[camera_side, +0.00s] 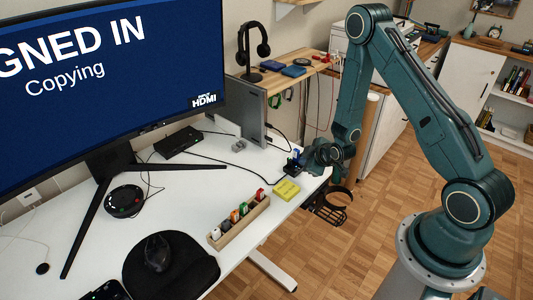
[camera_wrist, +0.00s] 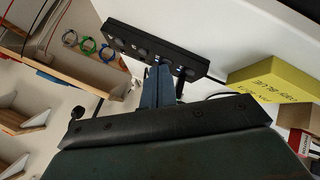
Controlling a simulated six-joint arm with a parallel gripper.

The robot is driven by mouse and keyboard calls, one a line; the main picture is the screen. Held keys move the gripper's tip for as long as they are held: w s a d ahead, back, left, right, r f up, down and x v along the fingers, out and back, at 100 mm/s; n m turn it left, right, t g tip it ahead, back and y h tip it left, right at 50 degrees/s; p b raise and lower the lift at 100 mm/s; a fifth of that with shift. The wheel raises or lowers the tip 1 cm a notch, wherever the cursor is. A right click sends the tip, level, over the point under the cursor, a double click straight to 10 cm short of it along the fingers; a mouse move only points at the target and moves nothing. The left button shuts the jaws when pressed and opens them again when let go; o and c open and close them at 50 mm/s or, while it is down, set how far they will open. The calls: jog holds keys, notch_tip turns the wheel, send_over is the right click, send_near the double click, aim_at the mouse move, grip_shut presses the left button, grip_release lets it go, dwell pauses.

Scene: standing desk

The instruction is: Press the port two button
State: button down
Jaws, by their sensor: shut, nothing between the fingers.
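A black switch box with a row of round buttons (camera_wrist: 150,48) lies at the desk's edge in the wrist view. It also shows in the side view as a small dark box (camera_side: 292,167), partly hidden by my gripper. My gripper (camera_wrist: 160,70) is shut and empty, its narrow blue-grey fingertips right at the front of the box, towards its right end. They cover part of the button row, so I cannot tell whether they touch a button or which one is port two. The monitor (camera_side: 90,85) shows "GNED IN", "Copying" and "INPUT HDMI".
A yellow note block (camera_wrist: 275,80) sits close right of the box; in the side view it lies in front (camera_side: 286,190). A wooden holder with several coloured sticks (camera_side: 240,222) stands nearer. A cable runs from the box. A laptop (camera_side: 240,110) stands behind.

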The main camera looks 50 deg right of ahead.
jog(key=shift+r, duration=0.7)
jog(key=shift+r, duration=3)
